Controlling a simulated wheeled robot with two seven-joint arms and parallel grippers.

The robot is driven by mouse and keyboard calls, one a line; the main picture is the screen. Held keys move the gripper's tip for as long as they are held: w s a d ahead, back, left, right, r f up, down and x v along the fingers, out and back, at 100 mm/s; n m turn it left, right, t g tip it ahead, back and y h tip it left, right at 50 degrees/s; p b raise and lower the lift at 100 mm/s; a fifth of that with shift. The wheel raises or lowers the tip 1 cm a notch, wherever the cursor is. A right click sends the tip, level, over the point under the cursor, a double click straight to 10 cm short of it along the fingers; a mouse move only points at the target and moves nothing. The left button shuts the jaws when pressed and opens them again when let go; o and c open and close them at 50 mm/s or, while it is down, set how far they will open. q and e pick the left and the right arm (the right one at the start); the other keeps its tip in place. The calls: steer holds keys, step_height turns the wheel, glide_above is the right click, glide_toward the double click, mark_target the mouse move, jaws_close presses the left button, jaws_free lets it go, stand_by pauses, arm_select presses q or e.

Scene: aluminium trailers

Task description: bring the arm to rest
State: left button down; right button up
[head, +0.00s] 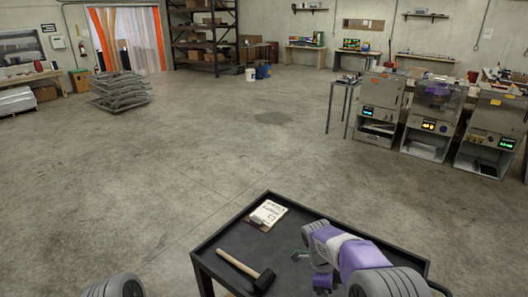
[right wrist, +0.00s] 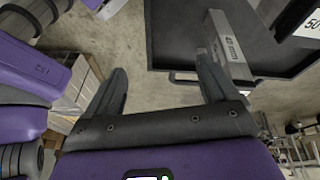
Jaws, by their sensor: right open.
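My right arm (head: 345,250), purple and grey, reaches over the right part of a black cart (head: 218,243) in the head view. Its hand hangs down near the cart's right side, and its fingertips are not clear there. In the right wrist view my right gripper (right wrist: 160,85) is open, its two dark fingers wide apart with nothing between them. A grey bar marked 40 mm (right wrist: 232,45) lies beyond the right finger, by a dark tray (right wrist: 180,40). Only a grey ribbed piece of my left arm (head: 115,287) shows at the bottom; the left gripper is out of view.
On the cart lie a clipboard (head: 267,214) and a wooden-handled mallet (head: 243,270). Concrete floor around the cart is open. Several machines (head: 430,118) stand at the right, a stack of metal frames (head: 120,90) at the left, and shelving (head: 200,35) at the back.

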steer(key=s+a+f+n+y, duration=0.2)
steer(key=s+f+n, duration=0.3)
steer(key=f, duration=0.5)
steer(key=s+a+f+n+y, duration=0.25)
steer(key=f+n, duration=0.35)
steer(key=f, duration=0.3)
steer(key=s+a+f+n+t+y, duration=0.1)
steer(key=s+a+f+n+t, duration=0.15)
steer(key=s+n, duration=0.3)
steer(key=s+a+f+n+t+y, duration=0.1)
steer(key=s+a+f+n+y, duration=0.2)
steer(key=s, duration=0.4)
arm_select(q)
step_height(320, 180, down, 9)
steer(key=b, duration=0.9)
steer(key=shift+w, duration=0.35)
arm_select(e)
step_height(320, 180, down, 9)
steer(key=d+h, duration=0.1)
steer(key=shift+w+n, duration=0.2)
steer(key=shift+n, duration=0.15)
steer(key=shift+r+h, duration=0.15)
steer(key=shift+h, duration=0.1)
